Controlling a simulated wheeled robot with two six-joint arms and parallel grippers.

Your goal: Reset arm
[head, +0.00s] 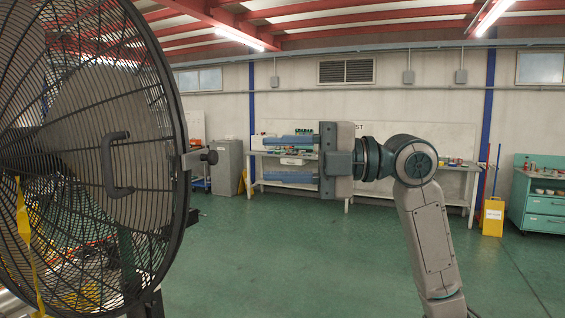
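My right arm rises from the lower right. Its gripper (267,160) points left at mid-height, with its two blue-grey fingers spread apart, one above the other. Nothing shows between them, only the bench behind. A large round black wire cage (150,70), like a fan or reel, fills the left side. A grey disc with a dark handle (115,163) shows in it, and a dark knob (211,157) sticks out at its right edge. A yellow strip (22,225) hangs at the far left. My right gripper is apart from the cage. My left gripper is not in view.
A grey cabinet (229,167) and a long workbench (455,167) with small items stand along the back wall. The green floor (290,265) is clear in the middle.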

